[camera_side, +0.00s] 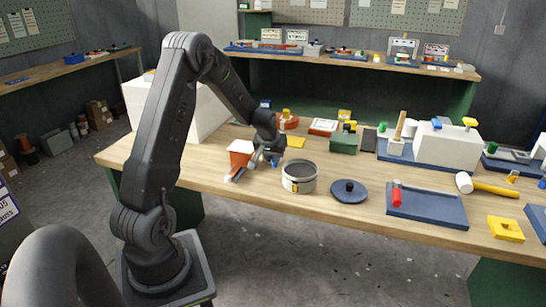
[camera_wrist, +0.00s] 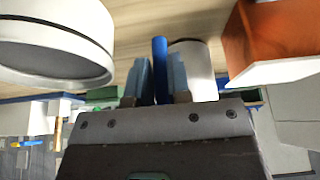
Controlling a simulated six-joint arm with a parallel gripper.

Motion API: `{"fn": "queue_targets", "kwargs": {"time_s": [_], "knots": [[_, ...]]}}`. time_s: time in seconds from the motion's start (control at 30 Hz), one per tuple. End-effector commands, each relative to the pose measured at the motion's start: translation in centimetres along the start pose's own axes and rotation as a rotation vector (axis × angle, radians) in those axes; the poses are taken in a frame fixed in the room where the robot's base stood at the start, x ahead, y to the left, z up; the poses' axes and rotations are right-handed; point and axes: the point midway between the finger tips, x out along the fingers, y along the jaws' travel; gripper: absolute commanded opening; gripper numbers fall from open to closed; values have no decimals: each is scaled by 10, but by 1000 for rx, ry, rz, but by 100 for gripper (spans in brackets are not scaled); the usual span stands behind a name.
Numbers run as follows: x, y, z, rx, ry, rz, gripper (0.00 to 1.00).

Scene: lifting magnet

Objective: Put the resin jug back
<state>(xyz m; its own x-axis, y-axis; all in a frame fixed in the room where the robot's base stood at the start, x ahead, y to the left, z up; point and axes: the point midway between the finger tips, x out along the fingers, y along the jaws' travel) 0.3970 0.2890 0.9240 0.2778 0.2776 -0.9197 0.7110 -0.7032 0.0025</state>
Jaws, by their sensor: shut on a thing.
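My gripper (camera_side: 268,160) is low over the near part of the bench, between an orange box and a round pot. In the wrist view, its two fingers (camera_wrist: 160,82) are shut on the upright blue handle of the resin jug (camera_wrist: 160,62). The jug's pale round body (camera_wrist: 193,66) shows just behind the fingers, partly hidden by them. In the side view the jug is mostly hidden by my gripper; only a bit of blue (camera_side: 275,164) shows. I cannot tell whether the jug touches the bench.
The grey-white pot (camera_side: 300,182) stands close on the right, and the orange box with a white rim (camera_side: 240,155) close on the left. A dark blue lid (camera_side: 349,191) and a blue tray (camera_side: 428,212) lie farther right. A green box (camera_side: 343,144) stands behind.

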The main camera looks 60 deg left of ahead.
Motion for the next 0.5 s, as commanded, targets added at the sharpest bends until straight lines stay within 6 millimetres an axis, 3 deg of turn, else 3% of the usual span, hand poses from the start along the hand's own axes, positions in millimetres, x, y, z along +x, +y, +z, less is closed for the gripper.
{"fn": "queue_targets", "kwargs": {"time_s": [0.2, 0.23, 0.5], "knots": [[2, 0, 0, 0, 4, 0, 0], [3, 0, 1, 0, 0, 0, 20], [2, 0, 1, 0, 0, 0, 43]]}}
